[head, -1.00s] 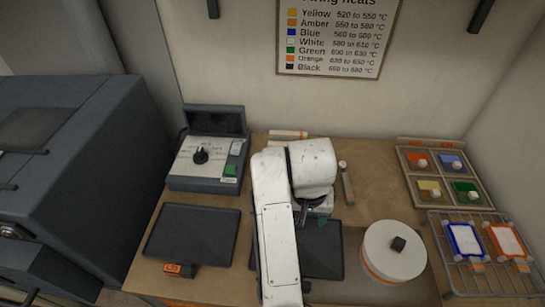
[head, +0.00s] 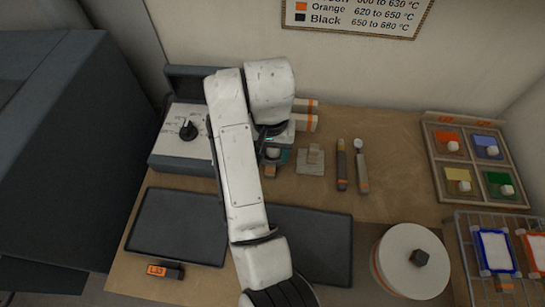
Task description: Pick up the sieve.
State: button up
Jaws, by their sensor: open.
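I cannot single out the sieve for certain in the head view. My gripper (head: 272,150) is open and sits low over the back of the bench, beside the control box. My white arm hides much of it and the area under it. A small piece with an orange band (head: 270,171) shows just below the fingers, mostly hidden; I cannot tell what it is or whether the fingers touch it. A flat grey piece with a raised part (head: 311,160) lies just right of the gripper.
Two slim tools (head: 351,165) lie further right. A control box (head: 185,135) stands left. Dark trays (head: 178,227) lie in front. A round white drum (head: 400,280) with a dark knob, a paint tray (head: 473,165) and a wire rack (head: 465,240) are at right. Bare bench lies between tools and paint tray.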

aim_at(271, 168)
jog(key=shift+s+f+p, duration=0.15)
jog(key=shift+f+p, duration=0.15)
jog(key=shift+f, duration=1.15)
jog(key=shift+s+f+p, duration=0.1)
jog(key=shift+f+p, duration=0.15)
jog(key=shift+f, duration=1.2)
grip_shut()
